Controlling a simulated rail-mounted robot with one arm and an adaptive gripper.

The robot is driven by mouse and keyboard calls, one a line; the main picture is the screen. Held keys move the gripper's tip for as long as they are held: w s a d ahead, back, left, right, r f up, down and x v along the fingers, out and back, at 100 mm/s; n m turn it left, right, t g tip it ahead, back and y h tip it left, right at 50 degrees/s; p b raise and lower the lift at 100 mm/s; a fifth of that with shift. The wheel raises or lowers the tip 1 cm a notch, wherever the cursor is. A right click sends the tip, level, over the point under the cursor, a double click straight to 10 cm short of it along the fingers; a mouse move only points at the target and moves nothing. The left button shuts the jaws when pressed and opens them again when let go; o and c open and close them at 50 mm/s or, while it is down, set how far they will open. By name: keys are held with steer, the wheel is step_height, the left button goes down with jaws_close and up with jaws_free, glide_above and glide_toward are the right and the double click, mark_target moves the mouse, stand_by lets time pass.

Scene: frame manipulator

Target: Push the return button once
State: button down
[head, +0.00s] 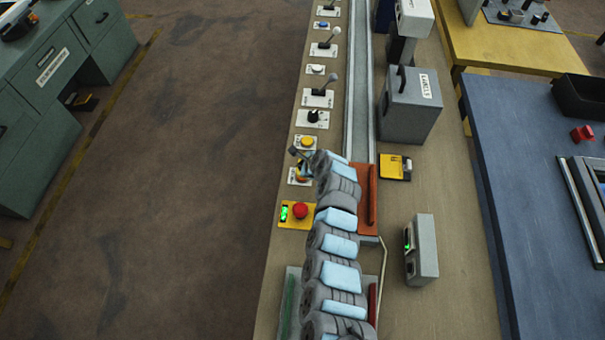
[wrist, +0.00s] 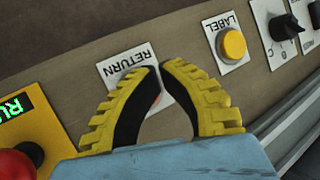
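The return button's white plate, marked RETURN (wrist: 128,66), lies behind my gripper's fingertips in the wrist view. A small reddish-orange part of the return button (wrist: 156,100) shows between the fingers; the rest is hidden. My gripper (wrist: 158,68) has yellow ribbed fingers with black inner pads. Their tips are together with nothing seen held, and the curved fingers leave a gap behind them. The tips overlap the plate in the picture; I cannot tell whether they touch it. In the head view, my arm largely covers this spot, and part of the plate (head: 293,178) shows.
A yellow button on a LABEL plate (wrist: 234,43) and a black knob (wrist: 285,27) are to the right in the wrist view. A red mushroom button (wrist: 18,164) and green display (wrist: 10,107) are to the left. A conveyor rail (head: 361,90) runs alongside the panel.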

steer(key=shift+r+p, duration=1.7)
steer(key=shift+r, duration=0.6)
